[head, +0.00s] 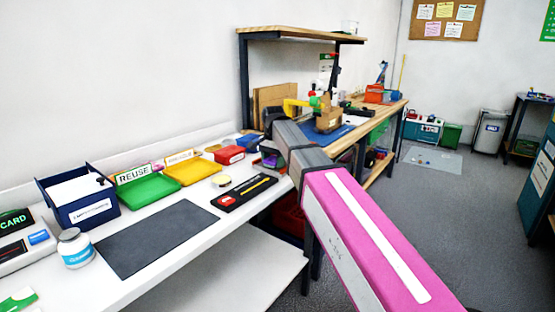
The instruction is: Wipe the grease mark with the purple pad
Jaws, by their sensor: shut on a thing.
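My arm reaches from the lower right to the far end of the white counter. My gripper (268,154) is small and dark there, partly hidden by my own wrist. It is shut on the purple pad (271,161), of which only a small purple patch shows, low near the counter's far end. I cannot tell whether the pad touches the surface. I cannot make out a grease mark; my arm may hide it.
The white counter (205,252) holds a dark grey mat (155,238), a white jar (76,250), a green tray (150,191), a yellow tray (194,173), a red box (230,155) and a black-and-red case (244,192). A wooden workbench (372,127) stands beyond.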

